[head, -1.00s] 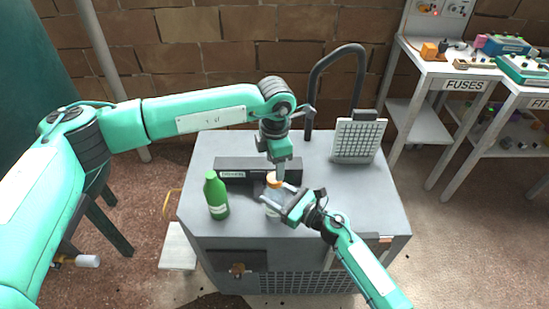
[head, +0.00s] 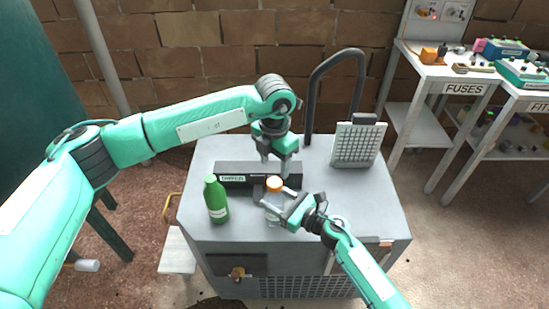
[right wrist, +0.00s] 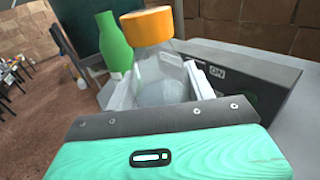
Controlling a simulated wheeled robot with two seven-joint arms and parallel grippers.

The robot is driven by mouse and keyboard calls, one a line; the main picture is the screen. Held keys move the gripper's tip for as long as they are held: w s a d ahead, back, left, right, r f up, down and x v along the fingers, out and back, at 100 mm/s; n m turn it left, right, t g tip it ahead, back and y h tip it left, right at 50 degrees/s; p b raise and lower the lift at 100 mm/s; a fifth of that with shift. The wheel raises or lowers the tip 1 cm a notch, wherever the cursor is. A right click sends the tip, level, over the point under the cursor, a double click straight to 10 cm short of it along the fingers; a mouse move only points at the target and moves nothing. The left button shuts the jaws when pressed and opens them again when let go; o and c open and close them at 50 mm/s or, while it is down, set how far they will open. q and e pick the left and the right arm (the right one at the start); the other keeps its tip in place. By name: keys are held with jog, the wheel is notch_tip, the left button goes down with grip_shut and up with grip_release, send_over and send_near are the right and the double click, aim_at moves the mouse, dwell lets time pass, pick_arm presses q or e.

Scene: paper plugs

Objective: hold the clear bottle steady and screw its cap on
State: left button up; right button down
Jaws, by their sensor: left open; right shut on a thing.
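The clear bottle (head: 273,215) stands upright on the grey cart top, and its clear body also shows in the right wrist view (right wrist: 162,82). The orange cap (head: 274,184) sits on top of the bottle; it also shows in the right wrist view (right wrist: 147,26). How tightly it sits cannot be told. My right gripper (head: 273,204) is shut around the bottle's body from the right, below the cap. My left gripper (head: 279,164) is open and empty, pointing down, above and a little behind the cap, apart from it.
A green bottle (head: 216,200) stands just left of the clear bottle. A dark labelled box (head: 235,181) lies behind them. A gridded panel (head: 357,146) and a black hoop handle (head: 312,95) stand at the back. The cart top's (head: 375,205) right side is clear.

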aim_at(274, 182)
pick_arm(q)
notch_tip(274, 182, down, 7)
jog(key=shift+r, duration=0.1)
dwell(0.4)
jog(key=c, duration=1)
jog(key=o, duration=1.1)
notch_tip(274, 182, up, 12)
jog(key=shift+f, duration=0.1)
